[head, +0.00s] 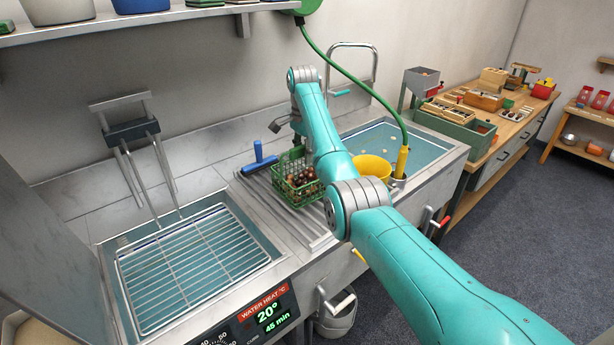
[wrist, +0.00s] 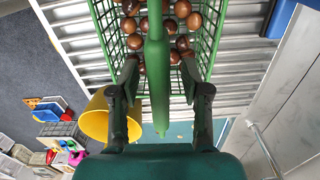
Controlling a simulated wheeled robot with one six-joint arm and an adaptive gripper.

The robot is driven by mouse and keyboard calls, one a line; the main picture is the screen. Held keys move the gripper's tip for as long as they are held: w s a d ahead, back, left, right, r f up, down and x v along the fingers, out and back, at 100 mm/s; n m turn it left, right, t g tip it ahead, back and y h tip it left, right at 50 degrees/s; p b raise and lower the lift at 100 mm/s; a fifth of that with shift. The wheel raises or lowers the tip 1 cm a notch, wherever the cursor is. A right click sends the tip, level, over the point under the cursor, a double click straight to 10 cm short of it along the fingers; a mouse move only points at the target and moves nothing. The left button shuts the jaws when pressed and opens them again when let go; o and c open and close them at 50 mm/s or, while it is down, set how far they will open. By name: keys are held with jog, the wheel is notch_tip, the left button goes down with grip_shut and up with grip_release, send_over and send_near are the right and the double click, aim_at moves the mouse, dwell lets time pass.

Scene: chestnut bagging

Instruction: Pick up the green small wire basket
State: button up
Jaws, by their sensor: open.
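The green small wire basket (head: 303,196) stands on the ribbed metal drainboard between the two basins in the head view, with brown chestnuts in it. My arm hides part of its right side. In the wrist view the basket (wrist: 234,30) fills the top middle, and its green handle bar (wrist: 155,70) runs lengthwise through the middle of the picture. My gripper (wrist: 160,72) is open, with one dark finger on each side of the handle. Gaps show between the fingers and the bar. In the head view my gripper is mostly hidden behind my arm.
A blue-handled tool (head: 259,160) lies left of the basket. A yellow bucket (head: 372,167) stands at the right basin (head: 420,143), near a green hose (head: 350,70). A wire rack (head: 190,262) covers the left basin. A faucet (head: 350,46) rises behind.

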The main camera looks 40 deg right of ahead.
jog(key=shift+f, duration=0.25)
grip_shut()
jog(key=shift+r, duration=0.15)
